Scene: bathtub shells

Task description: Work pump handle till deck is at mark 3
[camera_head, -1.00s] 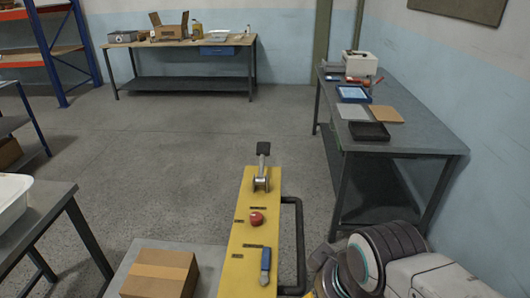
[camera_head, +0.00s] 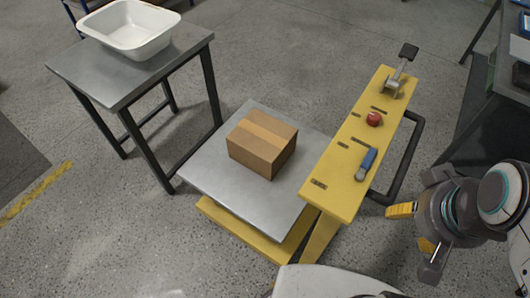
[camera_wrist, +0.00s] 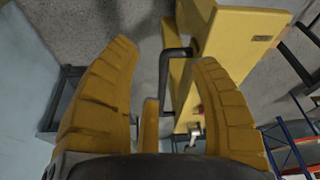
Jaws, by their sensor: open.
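The pump handle (camera_head: 403,60), a grey lever with a black pad, stands tilted at the far end of a yellow column panel (camera_head: 335,175). A red knob (camera_head: 374,119) and a blue lever (camera_head: 366,163) sit nearer on the panel. The grey deck (camera_head: 215,175) is left of the panel, low over a yellow base, with a cardboard box (camera_head: 262,143) on it. Small dark labels mark the panel; their text is unreadable. My gripper (camera_head: 412,228) is right of the panel, apart from it. In the wrist view its yellow fingers (camera_wrist: 167,55) are spread and empty.
A black bar (camera_head: 408,155) loops out from the panel's right side, between it and my gripper. A metal table (camera_head: 135,75) with a white basin (camera_head: 130,45) stands at the upper left. A dark workbench (camera_head: 495,125) is at the right. Floor beyond the deck is clear.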

